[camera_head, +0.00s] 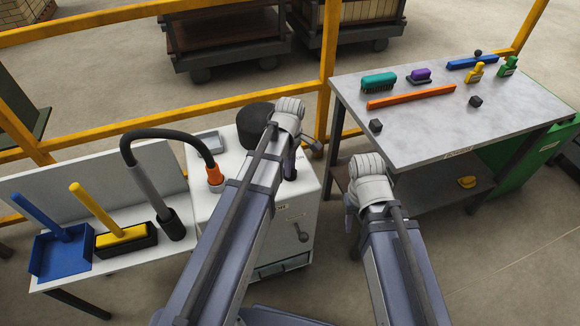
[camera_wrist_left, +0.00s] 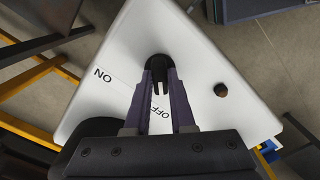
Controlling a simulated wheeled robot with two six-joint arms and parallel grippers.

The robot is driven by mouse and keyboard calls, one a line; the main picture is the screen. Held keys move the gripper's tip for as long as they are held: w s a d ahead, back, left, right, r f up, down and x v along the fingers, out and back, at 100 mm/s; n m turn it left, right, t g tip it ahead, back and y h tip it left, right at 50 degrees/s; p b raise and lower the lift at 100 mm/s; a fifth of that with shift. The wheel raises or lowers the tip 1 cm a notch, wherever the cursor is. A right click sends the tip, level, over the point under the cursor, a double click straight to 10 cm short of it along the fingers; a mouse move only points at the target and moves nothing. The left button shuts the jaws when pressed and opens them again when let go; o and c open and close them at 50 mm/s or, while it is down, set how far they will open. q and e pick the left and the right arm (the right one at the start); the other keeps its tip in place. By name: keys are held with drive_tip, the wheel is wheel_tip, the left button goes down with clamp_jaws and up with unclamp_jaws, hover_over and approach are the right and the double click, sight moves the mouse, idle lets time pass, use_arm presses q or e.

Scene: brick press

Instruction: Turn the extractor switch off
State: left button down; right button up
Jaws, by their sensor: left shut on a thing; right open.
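The extractor (camera_head: 315,195) is a white cabinet with a black drum (camera_head: 254,125) on top and a hose (camera_head: 150,133) joined to it by an orange collar. My left gripper (camera_head: 290,172) is at the cabinet. In the left wrist view its fingers (camera_wrist_left: 161,88) are shut on the black switch (camera_wrist_left: 157,62). The ON label (camera_wrist_left: 102,75) is to the left of the switch. The OFF label (camera_wrist_left: 160,121) is below it, partly hidden by a finger. The lever's exact setting is hard to tell. My right gripper (camera_head: 350,213) is open and empty, beside the grey table.
A small dark knob (camera_wrist_left: 221,90) sits on the same white panel. A grey table (camera_head: 430,130) with brushes and small bottles stands at the right. A white bench (camera_head: 120,258) with a blue dustpan and a yellow brush is at the left. Yellow rails (camera_head: 230,100) run behind.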

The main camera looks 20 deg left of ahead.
idle(0.4)
use_arm(q)
drive_tip(key=c, duration=0.8)
unclamp_jaws()
drive_tip(key=shift+o, duration=0.2)
drive_tip(key=shift+r, duration=0.15)
wheel_tip(320, 180, up, 8)
drive_tip(key=p, duration=0.8)
drive_tip(key=shift+f, duration=0.2)
